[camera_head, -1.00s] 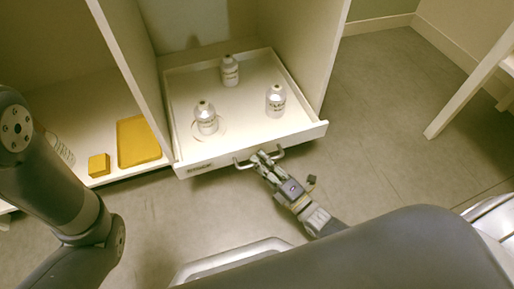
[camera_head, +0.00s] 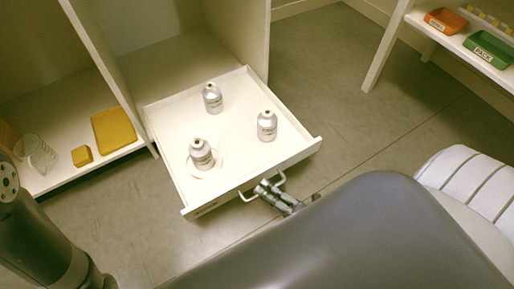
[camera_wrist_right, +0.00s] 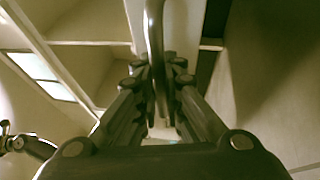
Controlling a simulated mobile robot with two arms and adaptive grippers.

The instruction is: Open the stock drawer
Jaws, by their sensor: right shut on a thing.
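The stock drawer (camera_head: 263,169) is white and stands pulled well out of its cabinet in the head view. Three bottles stand upright in it: one at the back (camera_head: 212,98), one at the right (camera_head: 267,126) and one at the front left (camera_head: 201,155). My right gripper (camera_head: 268,189) is shut on the drawer's handle (camera_head: 245,196) at the front panel. In the right wrist view the handle bar (camera_wrist_right: 155,50) runs between the fingers.
A yellow tray (camera_head: 114,129), a small yellow block (camera_head: 82,155) and a clear glass (camera_head: 38,152) sit on the cabinet's low shelf at the left. An orange bin (camera_head: 446,20) and a green bin (camera_head: 488,48) are on a shelf at the upper right. The floor right of the drawer is clear.

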